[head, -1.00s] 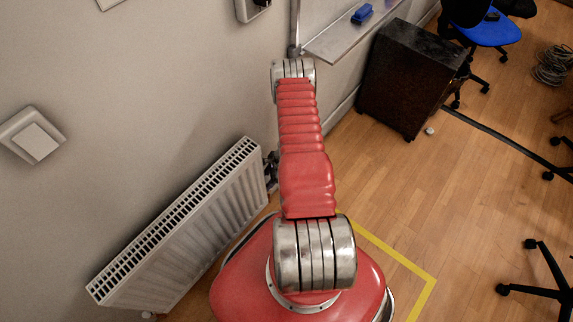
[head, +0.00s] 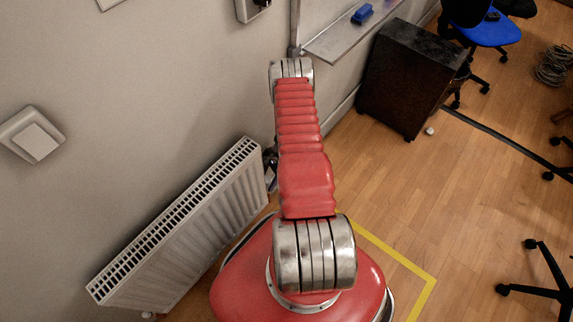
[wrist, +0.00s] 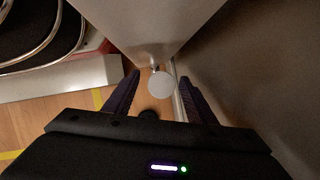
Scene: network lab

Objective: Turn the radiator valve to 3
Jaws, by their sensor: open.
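The white radiator (head: 185,235) stands against the wall at left in the head view. Its pale end (wrist: 150,25) fills the top of the wrist view. The round white valve knob (wrist: 160,85) shows just beyond the radiator's lower edge, face toward the camera. No number on it can be made out. My gripper (wrist: 160,76) is open, one dark finger on each side of the knob, with gaps that look clear. Whether the fingertips reach knob depth, I cannot tell. In the head view the gripper is mostly hidden behind my red arm.
A thin pipe (wrist: 178,92) runs beside the right finger, close to the wall (wrist: 250,75).

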